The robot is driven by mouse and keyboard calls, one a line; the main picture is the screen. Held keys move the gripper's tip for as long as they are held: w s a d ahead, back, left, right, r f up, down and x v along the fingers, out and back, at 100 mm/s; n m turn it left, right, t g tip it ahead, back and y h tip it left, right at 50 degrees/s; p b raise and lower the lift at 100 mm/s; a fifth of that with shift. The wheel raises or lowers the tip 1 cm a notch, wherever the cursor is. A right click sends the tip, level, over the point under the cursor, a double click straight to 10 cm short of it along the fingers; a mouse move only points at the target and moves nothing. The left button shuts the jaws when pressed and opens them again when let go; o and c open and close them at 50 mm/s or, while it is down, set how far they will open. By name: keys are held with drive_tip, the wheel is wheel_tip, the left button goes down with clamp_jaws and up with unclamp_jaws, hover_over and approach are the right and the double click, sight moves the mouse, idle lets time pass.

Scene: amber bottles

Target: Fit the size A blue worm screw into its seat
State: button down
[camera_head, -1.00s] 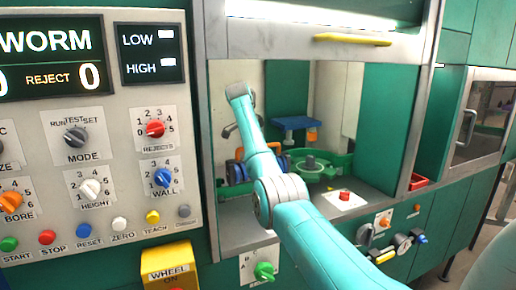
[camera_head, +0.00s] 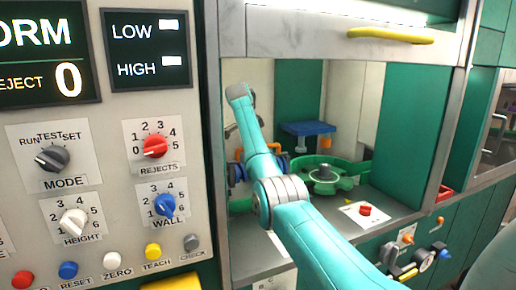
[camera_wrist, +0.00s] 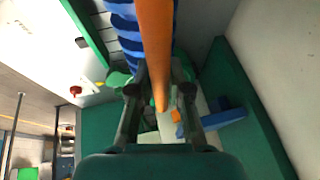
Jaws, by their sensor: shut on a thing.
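My gripper (camera_wrist: 160,90) is shut on the blue worm screw (camera_wrist: 125,28), which has an orange bar (camera_wrist: 155,45) running along it between the fingers. The screw is inside the cabinet opening, above the worktop. I cannot make out the seat; my arm covers that area.
A green round turret (camera_head: 323,174) with a grey hub stands right of the arm. A blue platform (camera_head: 307,128) is behind it. A red button (camera_head: 365,210) sits on a white plate at the front right. The knob panel (camera_head: 110,190) borders the opening on the left.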

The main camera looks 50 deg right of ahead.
drive_tip(key=shift+f, duration=3.1)
drive_tip(key=shift+a+f, duration=0.1)
drive_tip(key=shift+f, duration=0.35)
drive_tip(key=c, duration=1)
unclamp_jaws()
drive_tip(key=shift+c, duration=0.2)
drive_tip(key=shift+f, duration=0.2)
drive_tip(key=v, duration=1.2)
drive_tip(key=shift+r, duration=0.1)
